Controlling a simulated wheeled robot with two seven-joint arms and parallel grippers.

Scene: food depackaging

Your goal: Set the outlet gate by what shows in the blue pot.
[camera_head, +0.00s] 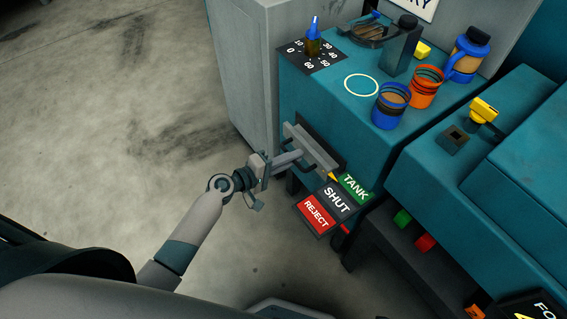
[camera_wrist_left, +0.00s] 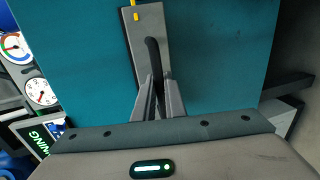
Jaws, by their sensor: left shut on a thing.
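The blue pot (camera_head: 391,105) stands upright on the teal machine top; something tan-brown shows inside it, with no finer detail readable. The outlet gate is a grey plate (camera_head: 312,148) on the machine's front, with a dark handle; both also show in the left wrist view, the plate (camera_wrist_left: 133,45) and the handle (camera_wrist_left: 153,62). My left gripper (camera_head: 298,158) is shut on that handle. A small yellow pointer (camera_head: 332,176) sits near the TANK (camera_head: 355,187) and SHUT (camera_head: 337,200) labels; I cannot tell which it marks. The REJECT label (camera_head: 316,216) is nearest me. My right gripper is out of view.
An orange pot (camera_head: 427,88) and a blue jug (camera_head: 466,60) stand behind the blue pot. A 0-to-60 dial with a blue-tipped knob (camera_head: 313,38) is at the back left, near a white ring (camera_head: 361,85). Floor at left is clear.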

